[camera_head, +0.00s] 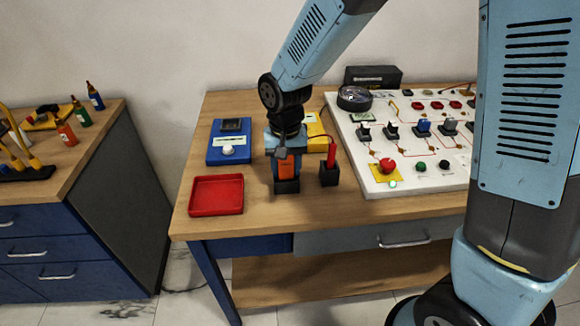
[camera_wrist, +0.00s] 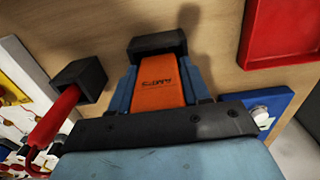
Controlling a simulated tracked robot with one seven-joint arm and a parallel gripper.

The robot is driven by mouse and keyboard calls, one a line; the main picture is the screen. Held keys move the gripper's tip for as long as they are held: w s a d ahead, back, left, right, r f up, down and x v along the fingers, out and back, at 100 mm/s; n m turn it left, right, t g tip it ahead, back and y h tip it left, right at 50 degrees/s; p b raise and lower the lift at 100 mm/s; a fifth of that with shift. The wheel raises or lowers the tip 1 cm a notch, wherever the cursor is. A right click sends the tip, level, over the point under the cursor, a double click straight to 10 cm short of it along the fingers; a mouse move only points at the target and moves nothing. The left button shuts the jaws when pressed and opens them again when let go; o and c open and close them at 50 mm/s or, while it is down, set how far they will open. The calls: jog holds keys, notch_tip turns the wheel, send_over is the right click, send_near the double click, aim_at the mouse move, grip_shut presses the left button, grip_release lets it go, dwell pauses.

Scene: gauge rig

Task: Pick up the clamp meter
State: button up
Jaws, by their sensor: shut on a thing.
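The clamp meter (camera_wrist: 160,90) shows an orange face with small dark lettering in the wrist view. In the head view its orange body (camera_head: 288,170) shows below my wrist, upright over the wooden table. My gripper (camera_wrist: 158,78) is shut on it, with a blue finger along each side. A black block (camera_head: 287,187) is at the meter's lower end; it also shows in the wrist view (camera_wrist: 158,43). I cannot tell whether this block is a holder or part of the meter. The meter's upper part is hidden by my gripper.
A red probe (camera_head: 331,154) stands in a black holder (camera_head: 329,175) close on the right. A red tray (camera_head: 216,195) and a blue device (camera_head: 229,153) are on the left. A yellow device (camera_head: 318,142) is behind. A white switch panel (camera_head: 402,177) fills the right side.

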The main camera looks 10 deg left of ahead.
jog(key=shift+r, duration=0.1)
jog(key=shift+r, duration=0.35)
notch_tip(320, 180, up, 3)
jog(key=shift+f, duration=0.2)
jog(key=s+d+r, duration=0.8)
jog(key=d+r, duration=0.3)
jog(key=r, duration=0.3)
jog(key=shift+s+r, duration=0.2)
jog(key=shift+r, duration=0.05)
